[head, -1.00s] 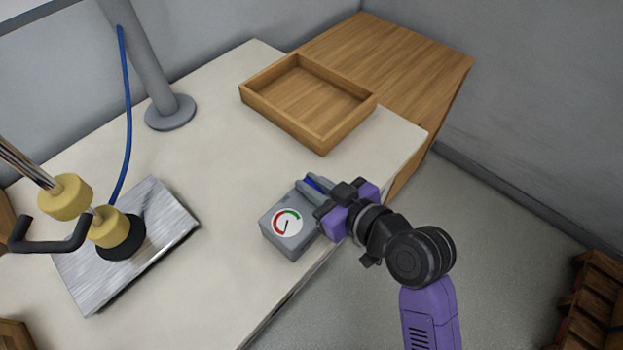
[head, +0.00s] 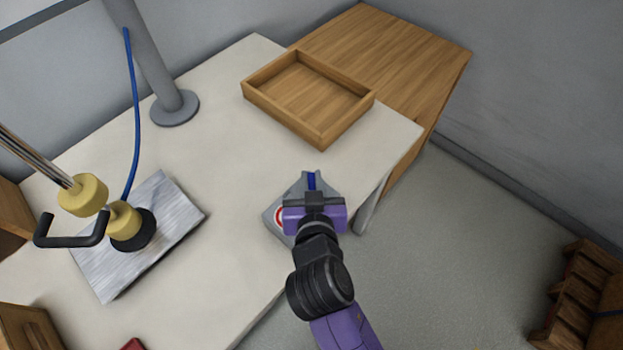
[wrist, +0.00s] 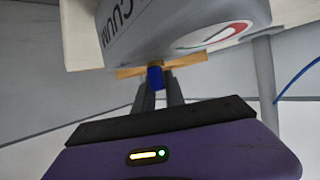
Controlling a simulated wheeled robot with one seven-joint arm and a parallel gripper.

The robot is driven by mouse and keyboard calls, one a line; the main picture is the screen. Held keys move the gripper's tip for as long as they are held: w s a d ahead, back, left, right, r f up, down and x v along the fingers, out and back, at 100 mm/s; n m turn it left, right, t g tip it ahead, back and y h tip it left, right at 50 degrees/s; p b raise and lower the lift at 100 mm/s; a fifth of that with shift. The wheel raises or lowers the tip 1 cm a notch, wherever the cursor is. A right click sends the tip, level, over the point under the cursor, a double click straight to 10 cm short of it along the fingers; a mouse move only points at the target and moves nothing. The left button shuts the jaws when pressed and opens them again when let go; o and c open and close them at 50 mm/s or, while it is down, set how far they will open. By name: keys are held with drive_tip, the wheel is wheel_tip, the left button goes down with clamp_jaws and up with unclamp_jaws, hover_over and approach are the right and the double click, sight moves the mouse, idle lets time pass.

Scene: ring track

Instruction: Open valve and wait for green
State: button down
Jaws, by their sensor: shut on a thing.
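A grey valve box (head: 272,222) with a round dial (head: 279,215) stands near the table's front right edge. My gripper (head: 311,180) is over the box, shut on the blue valve handle (head: 311,182). The wrist view shows the blue handle (wrist: 155,77) between the two grey fingers, with the grey box (wrist: 150,30) above. The dial (wrist: 214,36) shows only in part there, with a red and a green arc. My gripper covers most of the dial in the head view, so its needle cannot be read.
A wooden tray (head: 332,132) lies at the table's back right, beside a wooden cabinet (head: 400,50). A metal plate (head: 165,235) with a yellow-and-black vacuum lifter (head: 122,220) is at left. A grey post (head: 170,95) stands behind. The white tabletop (head: 225,130) between is clear.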

drive_tip(key=m+h+b, duration=0.2)
drive_tip(key=h, duration=0.1)
drive_tip(key=m+h+b, duration=0.1)
drive_tip(key=m+h, duration=0.2)
drive_tip(key=shift+a+f+g+b, duration=0.1)
drive_tip(key=shift+a+g+b, duration=0.1)
drive_tip(key=shift+g+b, duration=0.15)
drive_tip(key=shift+d+m+g+h+b, duration=0.15)
drive_tip(key=shift+m+g+h+b, duration=0.9)
drive_tip(key=shift+m+h, duration=0.8)
drive_tip(key=shift+s+m, duration=0.1)
drive_tip(key=shift+m, duration=0.15)
drive_tip(key=c, duration=1.4)
unclamp_jaws()
drive_tip(key=shift+v, duration=3.85)
